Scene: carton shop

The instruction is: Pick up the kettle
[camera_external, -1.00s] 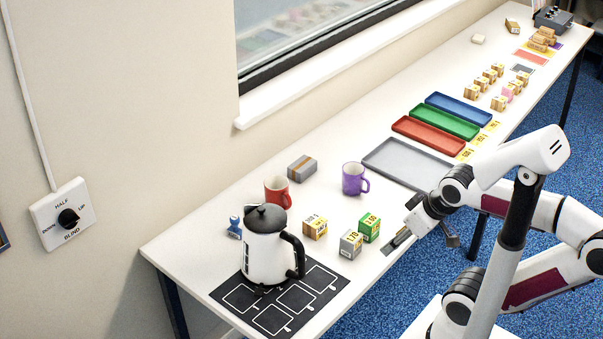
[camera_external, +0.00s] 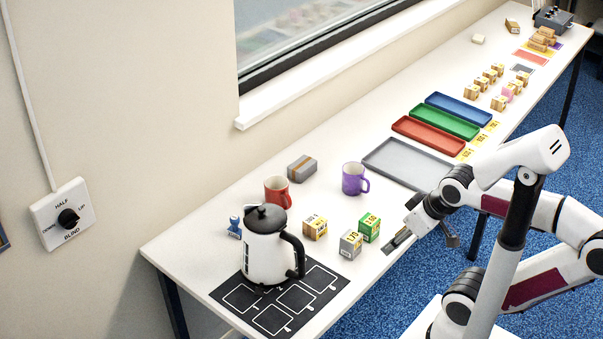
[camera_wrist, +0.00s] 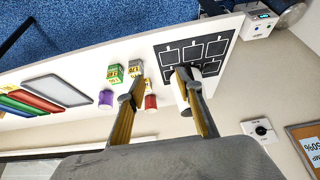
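The kettle (camera_external: 262,258) stands upright on a black mat (camera_external: 327,281) with white outlined squares. It has a white body, a black lid and a black handle on its right side. My gripper (camera_external: 425,226) is well to the right of the kettle, near the table's front edge, and apart from it. In the wrist view my gripper (camera_wrist: 160,84) has its two fingers spread wide with nothing held between them. The kettle (camera_wrist: 181,99) is partly hidden there behind the right finger.
Near the kettle are a red mug (camera_external: 277,191), a purple mug (camera_external: 353,180), a blue stamp-like object (camera_external: 235,228), a grey box (camera_external: 302,168) and small cartons, including a green one (camera_external: 369,227). A grey tray (camera_external: 408,163) and coloured trays lie farther back.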

